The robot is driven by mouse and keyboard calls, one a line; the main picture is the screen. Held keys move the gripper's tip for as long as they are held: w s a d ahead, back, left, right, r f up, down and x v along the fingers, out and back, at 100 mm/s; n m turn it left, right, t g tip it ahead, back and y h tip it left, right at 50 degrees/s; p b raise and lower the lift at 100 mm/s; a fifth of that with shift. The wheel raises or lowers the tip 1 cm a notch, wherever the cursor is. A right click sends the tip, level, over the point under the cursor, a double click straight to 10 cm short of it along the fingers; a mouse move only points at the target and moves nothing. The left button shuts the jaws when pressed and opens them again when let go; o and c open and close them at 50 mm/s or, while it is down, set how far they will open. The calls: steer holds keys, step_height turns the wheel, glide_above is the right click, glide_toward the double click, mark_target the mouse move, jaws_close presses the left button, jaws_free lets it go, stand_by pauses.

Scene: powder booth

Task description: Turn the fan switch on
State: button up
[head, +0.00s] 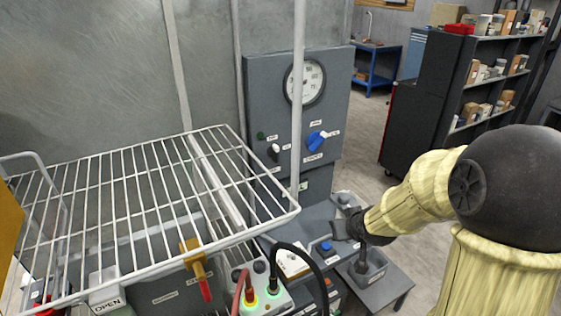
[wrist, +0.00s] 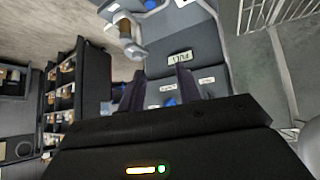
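A grey control panel (head: 262,95) stands behind the wire rack in the head view. It carries a dark knob (head: 274,152) with a green lamp (head: 261,136) above it, and a larger blue handle (head: 316,141) to the right. Their small labels are too blurred to read, so I cannot tell which control is the fan switch. My gripper (head: 348,228) is low and to the right of these controls, apart from them, above the bench. In the wrist view my gripper (wrist: 160,90) has its two dark fingers spread with nothing held; a blue part shows beyond them.
A white wire rack (head: 140,190) and its upright post lie left of and in front of the panel. A blue button (head: 325,247) is on the low console. Cables with lit plugs (head: 250,298) stand at the front. Dark shelving (head: 440,95) is at the right; floor between is clear.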

mark_target(278, 152)
steer(key=w+a+r+n+t+y+b, duration=0.1)
steer(key=w+a+n+t+y+b, duration=0.1)
steer(key=w, duration=0.5)
steer(key=w+a+r+n+t+y+b, duration=0.1)
steer(key=w+a+t+y+b, duration=0.2)
steer(key=w+a+y, duration=0.3)
steer(key=shift+w+a+r+n+t+y, duration=0.3)
steer(key=shift+w+a+r+n+t, duration=0.1)
steer(key=shift+w+a+t, duration=0.55)
steer(key=p+x, duration=0.6)
steer(key=x, duration=1.1)
steer(key=shift+a+f, duration=0.2)
steer(key=shift+c, duration=0.2)
jaws_close()
